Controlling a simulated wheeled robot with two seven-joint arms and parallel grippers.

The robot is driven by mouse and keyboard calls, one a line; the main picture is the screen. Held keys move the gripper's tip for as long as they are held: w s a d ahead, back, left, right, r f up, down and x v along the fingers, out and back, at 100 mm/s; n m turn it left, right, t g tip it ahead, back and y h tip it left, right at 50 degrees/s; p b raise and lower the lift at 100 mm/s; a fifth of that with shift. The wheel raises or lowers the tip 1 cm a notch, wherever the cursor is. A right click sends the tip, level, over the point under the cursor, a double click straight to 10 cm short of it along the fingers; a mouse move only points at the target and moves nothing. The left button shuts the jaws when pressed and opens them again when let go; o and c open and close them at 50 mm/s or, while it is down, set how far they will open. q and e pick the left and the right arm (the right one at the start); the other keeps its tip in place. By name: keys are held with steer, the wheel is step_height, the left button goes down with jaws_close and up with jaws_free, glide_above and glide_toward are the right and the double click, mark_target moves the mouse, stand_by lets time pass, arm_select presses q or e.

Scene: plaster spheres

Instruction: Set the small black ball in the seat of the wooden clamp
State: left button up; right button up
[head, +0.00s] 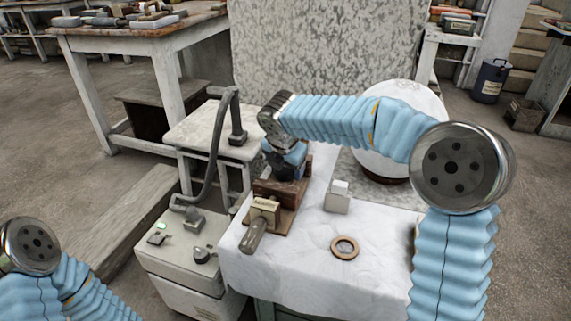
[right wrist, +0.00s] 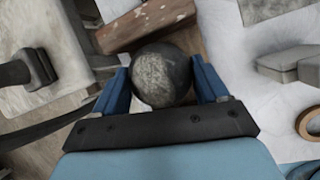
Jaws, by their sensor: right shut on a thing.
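The small black ball (right wrist: 162,76) is dark with a pale, worn patch. In the right wrist view it sits between the two blue fingers of my right gripper (right wrist: 163,88), which is shut on it. In the head view my right gripper (head: 286,158) is over the back part of the wooden clamp (head: 282,218), and I cannot clearly make out the ball there. The clamp lies on the white-covered table with its handle toward the front. A reddish-brown wooden part of it (right wrist: 145,25) shows just beyond the ball in the wrist view. The clamp's seat is hidden. My left gripper is out of frame.
A small pale block (head: 337,201) and a wooden ring (head: 344,247) stand right of the clamp on the white cloth (head: 300,265). A large white sphere (head: 380,150) is behind, partly covered by my right arm. A grey curved lamp-like arm (head: 222,150) rises at the left.

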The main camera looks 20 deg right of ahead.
steer(key=shift+r+p, duration=0.1)
steer(key=shift+p, duration=0.2)
steer(key=shift+f+b, duration=0.45)
steer(key=shift+f, duration=0.35)
stand_by(0.8)
steer(key=o, duration=1.5)
steer(key=shift+f, duration=0.1)
steer(key=shift+r+p, duration=2.1)
steer(key=shift+p, duration=0.05)
